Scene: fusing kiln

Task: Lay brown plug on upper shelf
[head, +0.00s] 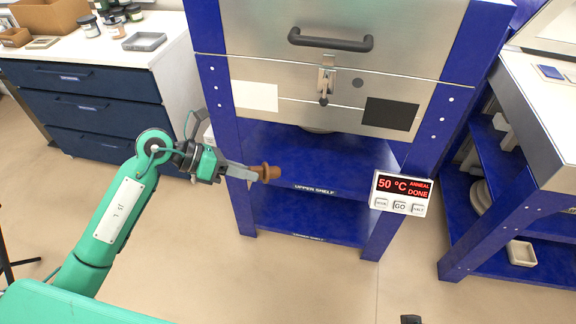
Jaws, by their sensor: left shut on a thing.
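My left gripper (249,171) is shut on the brown plug (268,173), a small knob-like piece at its fingertips. The plug is in the air in front of the kiln stand, at the left part of the upper shelf's front in the picture. The upper shelf (310,165) is a blue board under the kiln, with a label reading "UPPER SHELF" on its front edge. My right gripper is not clearly seen.
A lower blue shelf (310,215) lies beneath. The stand's left front leg (240,205) is close to my left gripper. A controller (401,194) reading 50 °C, "ANNEAL DONE" hangs at the right. A blue-framed bench (540,150) stands right; navy drawers (85,100) stand left.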

